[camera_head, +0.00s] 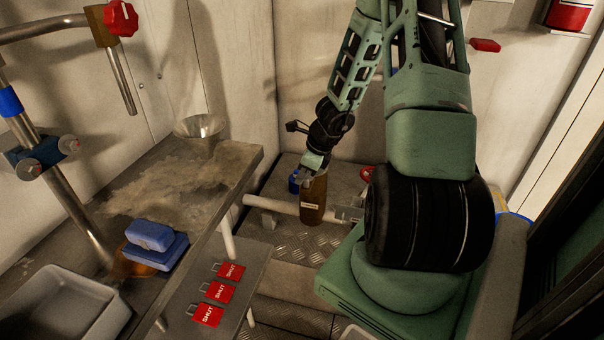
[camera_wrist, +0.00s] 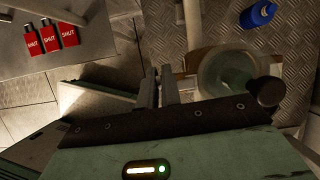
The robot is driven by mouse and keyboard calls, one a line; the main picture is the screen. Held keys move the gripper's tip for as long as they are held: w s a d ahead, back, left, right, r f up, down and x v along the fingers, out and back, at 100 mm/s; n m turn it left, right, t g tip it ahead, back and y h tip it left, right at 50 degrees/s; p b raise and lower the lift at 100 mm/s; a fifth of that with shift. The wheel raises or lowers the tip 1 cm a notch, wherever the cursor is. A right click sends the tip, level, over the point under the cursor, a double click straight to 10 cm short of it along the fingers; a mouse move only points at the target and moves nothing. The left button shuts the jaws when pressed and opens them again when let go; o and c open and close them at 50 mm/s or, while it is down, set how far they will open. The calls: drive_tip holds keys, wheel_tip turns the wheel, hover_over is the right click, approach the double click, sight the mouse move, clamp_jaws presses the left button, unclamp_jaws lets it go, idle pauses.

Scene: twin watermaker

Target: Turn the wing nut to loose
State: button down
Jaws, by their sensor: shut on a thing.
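My gripper (camera_head: 316,165) reaches down to the top of a brown cylindrical housing (camera_head: 314,198) with a pale label, on the pale pipe low at the back. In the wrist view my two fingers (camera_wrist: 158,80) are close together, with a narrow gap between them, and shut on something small. They are beside a round, cloudy bowl-like part (camera_wrist: 226,74) with a brown edge. The wing nut cannot be made out clearly in either view; the fingers cover the place where they grip.
A worn bench (camera_head: 235,165) at left holds a metal funnel (camera_head: 199,127), blue sponges (camera_head: 152,240) and a grey tray (camera_head: 60,303). Several red SHUT padlocks (camera_head: 221,292) lie on a lower shelf. A blue object (camera_head: 294,180) and red handle (camera_head: 366,174) are close to the housing.

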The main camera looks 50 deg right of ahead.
drive_tip(key=n+p, duration=0.2)
drive_tip(key=p, duration=0.1)
drive_tip(key=n+g+y+p, duration=0.1)
drive_tip(key=shift+s+a+r, duration=0.1)
drive_tip(key=shift+s+r, duration=0.1)
drive_tip(key=shift+s, duration=0.05)
drive_tip(key=n+p, duration=0.1)
drive_tip(key=n, duration=0.1)
drive_tip(key=n+g+p, duration=0.1)
drive_tip(key=n+p, duration=0.1)
drive_tip(key=n+y+p, duration=0.1)
drive_tip(key=n, duration=0.1)
drive_tip(key=shift+s+f+g+p, duration=0.1)
drive_tip(key=shift+s+g+p, duration=0.15)
drive_tip(key=shift+g+p, duration=0.05)
drive_tip(key=n+g+p, duration=0.1)
drive_tip(key=n, duration=0.1)
drive_tip(key=n+p, duration=0.1)
drive_tip(key=n, duration=0.1)
drive_tip(key=shift+s+f+g, duration=0.1)
drive_tip(key=shift+s+g, duration=0.1)
drive_tip(key=shift+g, duration=0.2)
drive_tip(key=shift+s+n+g+p, duration=0.1)
drive_tip(key=shift+n+g+p, duration=0.2)
drive_tip(key=shift+n, duration=0.75)
drive_tip(key=shift+s+n+g+p, duration=0.1)
drive_tip(key=shift+n+g, duration=0.3)
drive_tip(key=shift+n, duration=0.65)
